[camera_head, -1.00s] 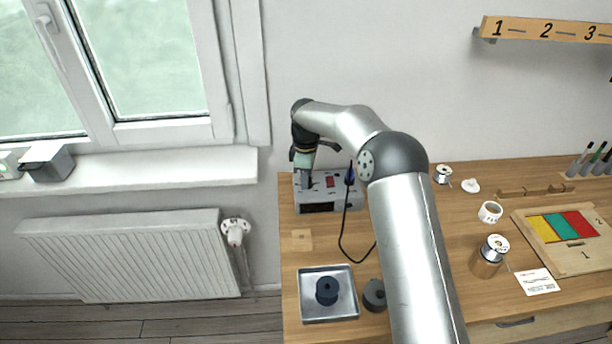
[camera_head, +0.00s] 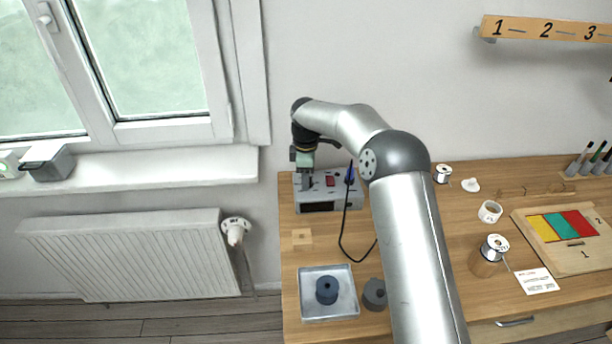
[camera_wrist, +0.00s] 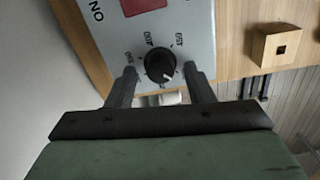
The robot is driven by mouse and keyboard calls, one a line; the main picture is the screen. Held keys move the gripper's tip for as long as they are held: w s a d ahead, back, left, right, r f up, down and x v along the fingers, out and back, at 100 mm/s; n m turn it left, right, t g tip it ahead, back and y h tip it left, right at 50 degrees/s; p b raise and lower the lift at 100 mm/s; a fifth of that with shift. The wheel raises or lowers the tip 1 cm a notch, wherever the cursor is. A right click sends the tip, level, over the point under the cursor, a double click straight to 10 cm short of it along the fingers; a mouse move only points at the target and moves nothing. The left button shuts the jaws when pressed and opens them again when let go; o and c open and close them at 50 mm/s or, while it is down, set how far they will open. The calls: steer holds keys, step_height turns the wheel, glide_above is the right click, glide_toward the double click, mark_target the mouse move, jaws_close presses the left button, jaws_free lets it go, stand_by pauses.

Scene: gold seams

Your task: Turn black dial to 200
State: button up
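The black dial (camera_wrist: 160,66) sits on the grey face of a control box, with a white pointer mark toward the lower right in the wrist view. The box (camera_head: 335,195) stands at the back left of the bench in the head view. My gripper (camera_wrist: 160,70) is open, its two dark fingers on either side of the dial with a visible gap on each side. In the head view my gripper (camera_head: 307,183) is low over the box's left part and hides the dial.
A red switch (camera_wrist: 142,6) is on the same box face. A wooden block with a square hole (camera_wrist: 277,46) lies beside the box. A black cable (camera_head: 343,235) runs in front of it. A metal tray (camera_head: 328,308) with a dark round piece is at the bench front.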

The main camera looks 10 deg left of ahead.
step_height(320, 180, up, 17)
steer(key=shift+r, duration=0.15)
stand_by(0.5)
